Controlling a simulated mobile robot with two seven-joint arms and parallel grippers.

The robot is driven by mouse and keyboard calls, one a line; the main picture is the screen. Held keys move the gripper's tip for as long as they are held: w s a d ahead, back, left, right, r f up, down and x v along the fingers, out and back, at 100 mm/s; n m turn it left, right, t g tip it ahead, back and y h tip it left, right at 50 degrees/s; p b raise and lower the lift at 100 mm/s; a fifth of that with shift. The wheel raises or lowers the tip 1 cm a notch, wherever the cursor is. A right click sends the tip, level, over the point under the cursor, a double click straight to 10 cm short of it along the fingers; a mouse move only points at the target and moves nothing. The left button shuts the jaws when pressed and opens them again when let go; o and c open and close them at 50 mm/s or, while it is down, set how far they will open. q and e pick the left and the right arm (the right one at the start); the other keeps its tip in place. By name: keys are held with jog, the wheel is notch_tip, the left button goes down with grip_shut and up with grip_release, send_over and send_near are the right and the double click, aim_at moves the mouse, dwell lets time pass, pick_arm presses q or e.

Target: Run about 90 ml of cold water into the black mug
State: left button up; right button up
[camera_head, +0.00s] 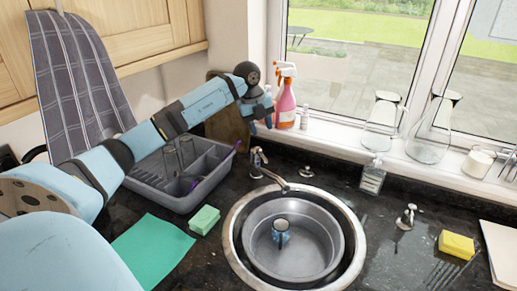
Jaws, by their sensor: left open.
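A small mug (281,224) with a dark inside and a bluish, patterned side stands in a grey round basin (330,229) set in the round sink (357,261). I cannot tell whether this is the black mug; no other mug shows clearly. A metal tap (258,161) stands at the back of the sink, its spout (283,186) reaching over the rim behind the mug. No running water shows. My left gripper (262,124) is open above and behind the tap, pointing down, apart from it and empty. My right gripper is out of view.
A grey dish rack (157,197) holding glasses stands left of the tap. A green sponge (204,220) and green cloth (152,250) lie left of the sink. Spray bottles (285,107) stand behind my gripper. A soap bottle (372,178) and yellow sponge (456,244) are right.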

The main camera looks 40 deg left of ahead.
aim_at(264, 157)
pick_arm(q)
jog(key=x, duration=0.4)
jog(key=a+p+x, duration=0.1)
jog(key=x, duration=0.3)
jog(key=a+p+x, duration=0.1)
jog(key=x, duration=0.4)
jog(key=shift+s+a+f, duration=0.15)
jog(key=shift+s+a, duration=0.05)
grip_shut()
